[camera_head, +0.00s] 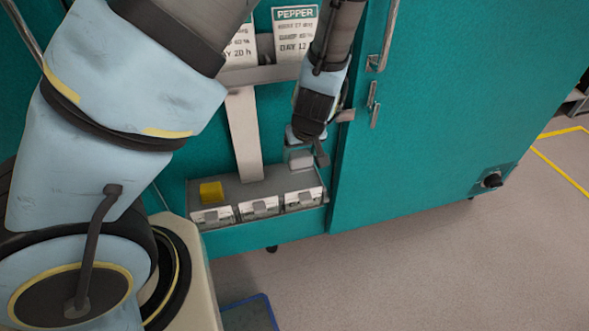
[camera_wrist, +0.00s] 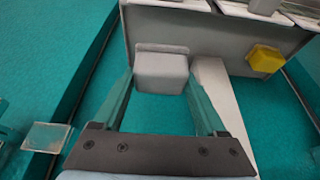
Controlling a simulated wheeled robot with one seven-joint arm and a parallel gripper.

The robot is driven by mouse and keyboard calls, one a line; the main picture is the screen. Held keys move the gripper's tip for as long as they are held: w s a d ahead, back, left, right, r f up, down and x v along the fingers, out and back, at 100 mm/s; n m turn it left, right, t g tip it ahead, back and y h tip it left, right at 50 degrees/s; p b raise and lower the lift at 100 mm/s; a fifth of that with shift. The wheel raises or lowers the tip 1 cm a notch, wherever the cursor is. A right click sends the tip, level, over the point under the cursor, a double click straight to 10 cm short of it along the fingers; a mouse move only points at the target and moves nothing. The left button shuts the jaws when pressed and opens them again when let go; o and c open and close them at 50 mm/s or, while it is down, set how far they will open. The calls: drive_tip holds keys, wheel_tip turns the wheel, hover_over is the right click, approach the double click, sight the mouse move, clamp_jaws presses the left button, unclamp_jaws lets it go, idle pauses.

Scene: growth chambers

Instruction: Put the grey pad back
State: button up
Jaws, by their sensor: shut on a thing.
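The grey pad (camera_head: 300,160) is a small pale block, held by my gripper (camera_head: 306,152) above the right end of a grey tray (camera_head: 238,188) on the teal chamber front. In the wrist view the grey pad (camera_wrist: 161,74) sits between the two fingers (camera_wrist: 160,88), close to the tray's grey side (camera_wrist: 215,32). I cannot tell whether the pad touches the tray. A yellow pad (camera_head: 211,191) stands at the tray's left end; it also shows in the wrist view (camera_wrist: 266,58). The far finger is partly hidden in the head view.
Several labelled boxes (camera_head: 260,206) line the tray's front. A pale slanted strip (camera_head: 245,135) rises behind the tray. A teal door (camera_head: 440,110) with metal handles is to the right. Label cards (camera_head: 295,30) hang above. Open floor (camera_head: 430,260) lies at lower right; a blue-edged item (camera_head: 248,314) is below.

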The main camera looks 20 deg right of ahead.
drive_tip(key=w, duration=0.5)
drive_tip(key=f, duration=0.2)
drive_tip(key=f+p, duration=0.1)
drive_tip(key=f, duration=0.3)
drive_tip(key=shift+d+f+p, duration=0.15)
drive_tip(key=shift+d+p, duration=0.15)
wheel_tip(320, 180, down, 4)
drive_tip(key=shift+f+p, duration=0.25)
drive_tip(key=shift+p, duration=0.15)
drive_tip(key=shift+w+f+p, duration=0.1)
drive_tip(key=shift+p, duration=0.25)
drive_tip(key=shift+w+f, duration=0.1)
drive_tip(key=shift+f, duration=0.15)
drive_tip(key=shift+f, duration=0.15)
drive_tip(key=o, duration=1.4)
